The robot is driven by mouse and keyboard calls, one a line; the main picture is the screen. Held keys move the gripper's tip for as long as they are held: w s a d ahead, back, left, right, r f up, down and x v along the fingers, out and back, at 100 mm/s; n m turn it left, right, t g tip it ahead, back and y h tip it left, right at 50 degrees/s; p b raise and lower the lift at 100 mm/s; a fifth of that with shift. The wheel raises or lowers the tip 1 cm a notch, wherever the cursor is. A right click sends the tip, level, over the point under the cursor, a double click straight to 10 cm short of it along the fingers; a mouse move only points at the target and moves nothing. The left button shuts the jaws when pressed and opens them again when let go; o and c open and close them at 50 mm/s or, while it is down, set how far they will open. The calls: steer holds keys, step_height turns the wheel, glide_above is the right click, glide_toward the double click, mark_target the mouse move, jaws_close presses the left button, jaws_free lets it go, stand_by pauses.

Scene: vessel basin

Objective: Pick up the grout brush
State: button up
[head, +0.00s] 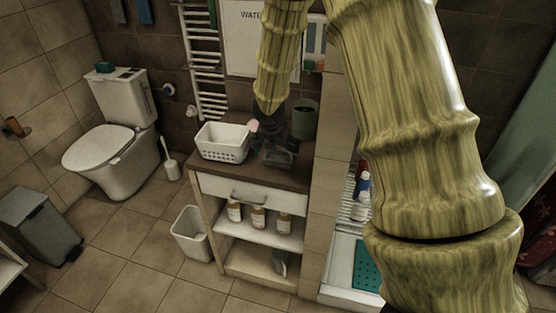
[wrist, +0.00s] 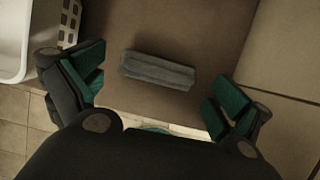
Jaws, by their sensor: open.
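A grey, ridged oblong block (wrist: 158,70) lies on the brown counter top (wrist: 205,30) in the wrist view. It seems to be the grout brush, though I see no clear bristles. My gripper (wrist: 155,88) is open, with its dark fingers and teal pads to the left and right of the block. The pads do not touch it. In the head view my gripper (head: 277,150) is low over the cabinet top, and the block is not clearly visible there behind it.
A white perforated basket (head: 222,143) stands left of my gripper, and its edge shows in the wrist view (wrist: 68,22). A dark green cup (head: 304,122) stands close on the right. A tiled partition (head: 325,190) borders the cabinet's right side.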

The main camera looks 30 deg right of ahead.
steer(key=shift+x, duration=1.35)
steer(key=shift+c, duration=0.2)
steer(key=c, duration=0.7)
steer(key=shift+c, duration=0.2)
steer(key=shift+r, duration=0.15)
steer(key=shift+r, duration=1.55)
steer(key=s+a+b, duration=0.2)
steer(key=s+a, duration=0.2)
steer(key=s, duration=0.3)
steer(key=s+a+r+b, duration=0.1)
steer(key=s+a+b, duration=0.1)
steer(key=s+a, duration=0.2)
steer(key=s, duration=0.2)
steer(key=shift+s+r, duration=0.3)
steer(key=shift+s, duration=0.1)
